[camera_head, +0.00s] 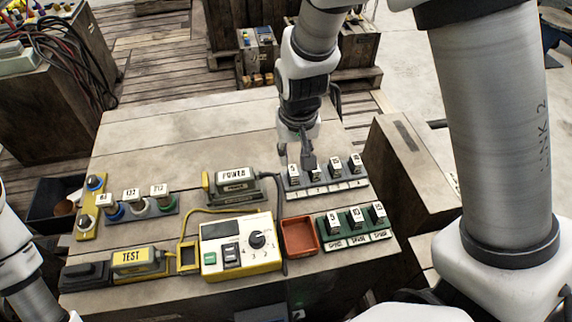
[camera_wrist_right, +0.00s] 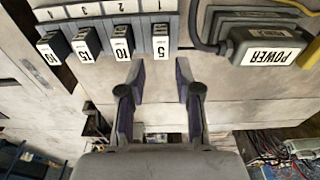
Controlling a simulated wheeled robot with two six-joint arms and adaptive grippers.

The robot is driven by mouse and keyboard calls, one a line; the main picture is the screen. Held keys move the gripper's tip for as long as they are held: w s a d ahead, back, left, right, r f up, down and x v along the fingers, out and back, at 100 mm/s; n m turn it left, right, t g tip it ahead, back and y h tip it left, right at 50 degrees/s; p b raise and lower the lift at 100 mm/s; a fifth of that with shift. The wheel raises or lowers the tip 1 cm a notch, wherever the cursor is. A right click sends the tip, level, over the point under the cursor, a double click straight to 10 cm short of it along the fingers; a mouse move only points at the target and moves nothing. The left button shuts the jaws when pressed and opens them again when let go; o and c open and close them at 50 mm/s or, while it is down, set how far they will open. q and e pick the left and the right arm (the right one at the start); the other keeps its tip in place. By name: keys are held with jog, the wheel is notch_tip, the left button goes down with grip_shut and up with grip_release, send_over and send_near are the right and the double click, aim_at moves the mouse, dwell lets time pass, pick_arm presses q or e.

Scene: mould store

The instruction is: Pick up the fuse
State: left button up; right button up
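A grey fuse rack (camera_head: 327,189) on the bench holds several upright fuses in a row. The fuse marked 5 (camera_wrist_right: 160,42) stands in slot 1, nearest the POWER block. Fuses marked 10 (camera_wrist_right: 122,42), 15 (camera_wrist_right: 85,45) and 10 (camera_wrist_right: 48,52) stand beside it. My right gripper (camera_head: 297,156) is at the rack's far side by the 5 fuse. In the wrist view the right gripper (camera_wrist_right: 159,80) is open and empty; the 5 fuse lies ahead of the gap between its fingers, apart from them. Part of my left arm shows at lower left; its gripper is out of view.
A green spare rack (camera_head: 356,237) with three fuses and a red tray (camera_head: 299,237) stand in front. The POWER block (camera_head: 235,182) is left of the grey rack. A yellow-edged tester (camera_head: 237,246) and TEST block (camera_head: 136,259) stand farther left. The bench's far part is clear.

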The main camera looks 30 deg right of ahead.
aim_at(293, 170)
notch_tip(293, 170, down, 6)
jog(key=shift+w+a+f+b, duration=0.1)
jog(key=shift+w+f+b, duration=0.05)
jog(key=shift+b, duration=0.4)
grip_shut()
